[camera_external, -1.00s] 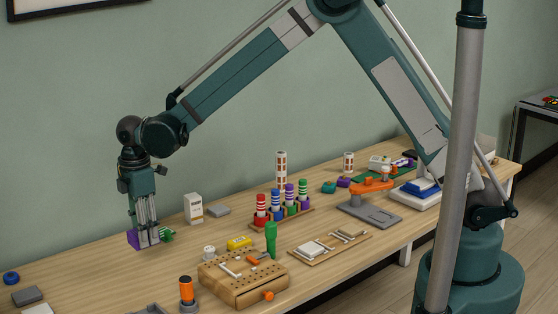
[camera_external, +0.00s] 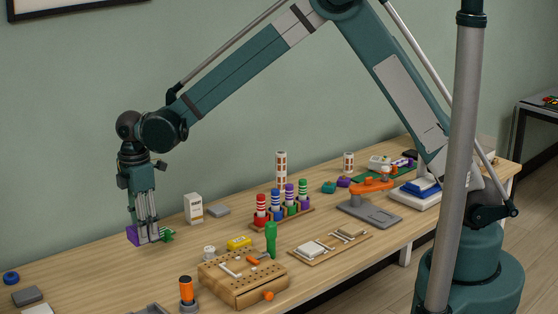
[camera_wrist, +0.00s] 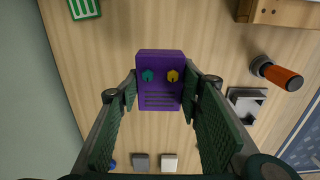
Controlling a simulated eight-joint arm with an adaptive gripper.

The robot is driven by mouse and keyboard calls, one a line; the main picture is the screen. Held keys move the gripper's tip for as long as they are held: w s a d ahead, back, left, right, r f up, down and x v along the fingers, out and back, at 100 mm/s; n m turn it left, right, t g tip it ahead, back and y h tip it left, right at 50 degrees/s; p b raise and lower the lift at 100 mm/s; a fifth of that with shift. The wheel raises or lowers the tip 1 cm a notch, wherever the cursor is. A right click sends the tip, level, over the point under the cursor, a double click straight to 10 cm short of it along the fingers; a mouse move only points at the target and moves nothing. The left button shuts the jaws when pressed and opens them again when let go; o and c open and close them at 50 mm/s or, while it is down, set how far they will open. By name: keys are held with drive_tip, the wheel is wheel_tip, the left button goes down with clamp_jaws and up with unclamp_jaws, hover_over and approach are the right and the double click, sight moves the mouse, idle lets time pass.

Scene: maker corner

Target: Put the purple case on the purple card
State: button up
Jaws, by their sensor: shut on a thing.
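The purple case (camera_wrist: 160,98) is between the fingers of my gripper (camera_wrist: 160,105) in the wrist view, with a teal knob, a yellow knob and dark slots on its face. In the external view my gripper (camera_external: 147,238) is shut on the case (camera_external: 133,235), which shows partly behind the fingers at the left of the table. I cannot tell whether the case touches the table. I cannot make out a purple card in either view.
A green ribbed thing (camera_external: 167,235) lies just right of the case. A white box (camera_external: 193,209), a wooden pegboard (camera_external: 243,287), an orange-and-black cylinder (camera_external: 187,291) and a rack of coloured pegs (camera_external: 282,219) stand further right. Bare table (camera_external: 90,270) lies in front and left.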

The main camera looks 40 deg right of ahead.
drive_tip(key=w+d+m+p, duration=0.25)
drive_tip(key=w+d, duration=0.25)
drive_tip(key=d, duration=1)
drive_tip(key=w+d+m+p, duration=0.1)
drive_tip(key=w+d+m, duration=0.25)
drive_tip(key=d, duration=1.15)
drive_tip(key=d+f+m+b, duration=0.15)
drive_tip(key=d+m, duration=0.45)
drive_tip(key=d, duration=1)
drive_tip(key=d+m+b, duration=0.2)
drive_tip(key=d+m, duration=0.4)
drive_tip(key=d, duration=1.1)
drive_tip(key=d+r+p, duration=0.1)
drive_tip(key=d+r, duration=0.2)
drive_tip(key=d, duration=2.5)
drive_tip(key=s+d+r, duration=0.1)
drive_tip(key=s+d, duration=0.2)
drive_tip(key=d, duration=0.6)
drive_tip(key=s+d+r+p, duration=0.1)
drive_tip(key=s+d, duration=0.3)
drive_tip(key=d, duration=0.5)
drive_tip(key=s+d+r+p, duration=0.1)
drive_tip(key=s+d, duration=0.3)
drive_tip(key=d, duration=0.6)
drive_tip(key=shift+s, duration=0.2)
drive_tip(key=shift+f, duration=3.1)
